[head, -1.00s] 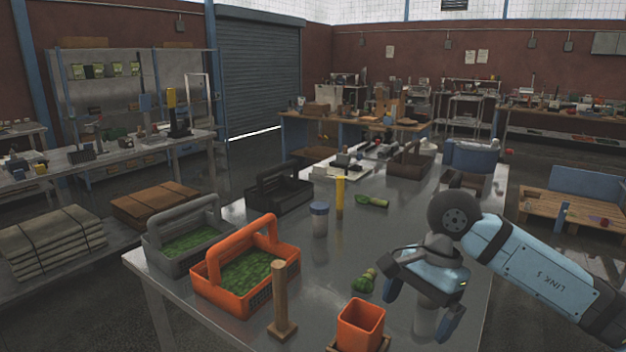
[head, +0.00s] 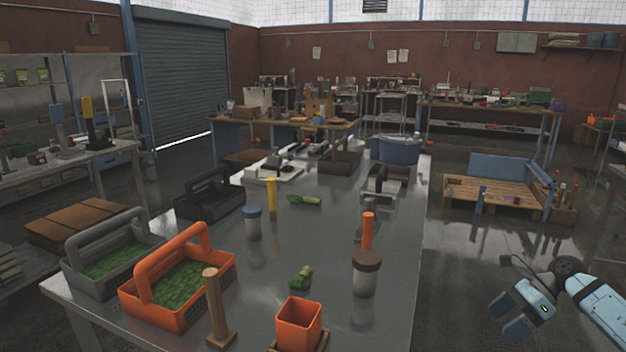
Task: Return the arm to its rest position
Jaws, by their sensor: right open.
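My right gripper (head: 517,318) is at the lower right of the head view, off the table's right side and over the floor. Its two blue fingers are apart with nothing between them, so it is open and empty. My right arm comes in from the right edge. My left gripper is not in view.
The metal table (head: 335,255) holds an orange basket (head: 205,298) and a grey basket (head: 75,268) with green contents, an orange square cup (head: 298,325), a wooden post (head: 217,310) and a brown-lidded jar (head: 366,275). A pallet bench (head: 495,195) stands at right. Floor between is clear.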

